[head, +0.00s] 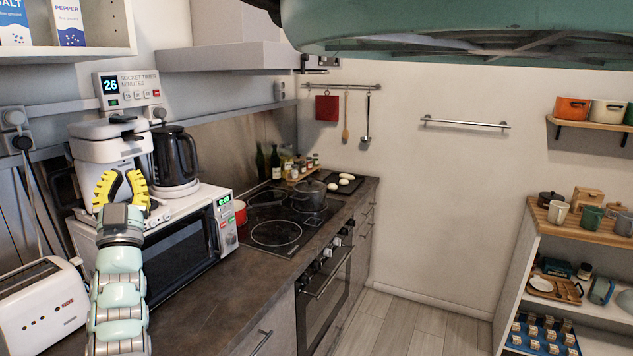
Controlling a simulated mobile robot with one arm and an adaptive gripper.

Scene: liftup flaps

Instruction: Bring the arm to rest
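My arm, in mint green and grey, rises from the bottom left of the head view. My gripper (122,187) has yellow and black fingers and is at its end, in front of the white coffee machine and above the microwave's left end. The two fingers stand apart with a gap between them, and nothing shows between them. Whether the fingers touch the coffee machine behind them cannot be told.
A toaster (42,306) is left of my arm. The microwave (170,262) carries a black kettle (175,158) and the coffee machine (100,150). A hob (285,225) with a pot (308,194) lies beyond. An open shelf (550,262) stands right; floor between is clear.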

